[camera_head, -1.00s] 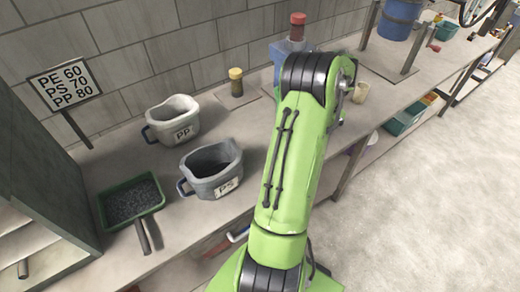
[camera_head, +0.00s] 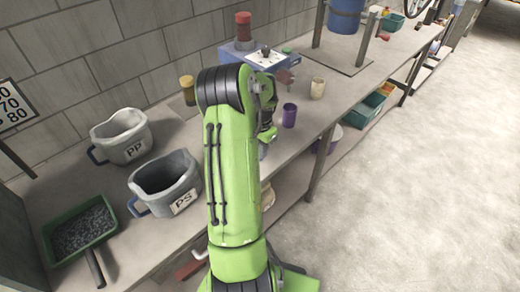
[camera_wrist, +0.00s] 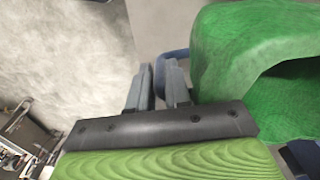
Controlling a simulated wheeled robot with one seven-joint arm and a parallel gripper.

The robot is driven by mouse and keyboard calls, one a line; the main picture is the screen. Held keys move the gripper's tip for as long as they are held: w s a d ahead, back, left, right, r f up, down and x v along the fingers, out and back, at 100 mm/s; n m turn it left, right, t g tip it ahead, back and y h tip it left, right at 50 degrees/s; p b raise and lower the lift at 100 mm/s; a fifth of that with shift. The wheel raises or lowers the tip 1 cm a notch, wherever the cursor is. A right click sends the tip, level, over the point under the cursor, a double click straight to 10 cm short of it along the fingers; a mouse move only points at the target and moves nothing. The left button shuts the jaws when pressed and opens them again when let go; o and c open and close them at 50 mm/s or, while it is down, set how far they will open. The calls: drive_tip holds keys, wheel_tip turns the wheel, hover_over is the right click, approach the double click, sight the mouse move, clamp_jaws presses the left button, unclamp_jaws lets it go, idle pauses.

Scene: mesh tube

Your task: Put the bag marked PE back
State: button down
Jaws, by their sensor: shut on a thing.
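In the wrist view my gripper (camera_wrist: 158,75) is shut on the blue handle (camera_wrist: 171,60) of a green bag (camera_wrist: 235,50). The bag hangs to the right of the fingers, and part of its dark opening shows. No letters show on it, so I cannot read whether it is marked PE. In the head view my green arm hides the gripper and this bag. A grey bag marked PP (camera_head: 122,130) and a grey bag marked PS (camera_head: 165,182) stand on the bench at the left.
A green tray of dark granules (camera_head: 80,232) lies at the left. A yellow-topped jar (camera_head: 188,88), a blue machine with a red top (camera_head: 243,48), a purple cup (camera_head: 289,115) and a beige cup (camera_head: 318,88) stand along the bench. Open floor (camera_head: 410,200) lies right.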

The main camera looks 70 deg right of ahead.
drive_tip(key=shift+f, duration=0.1)
drive_tip(key=c, duration=1.5)
unclamp_jaws()
drive_tip(key=shift+f, duration=0.1)
drive_tip(key=o, duration=0.4)
drive_tip(key=shift+o, duration=0.2)
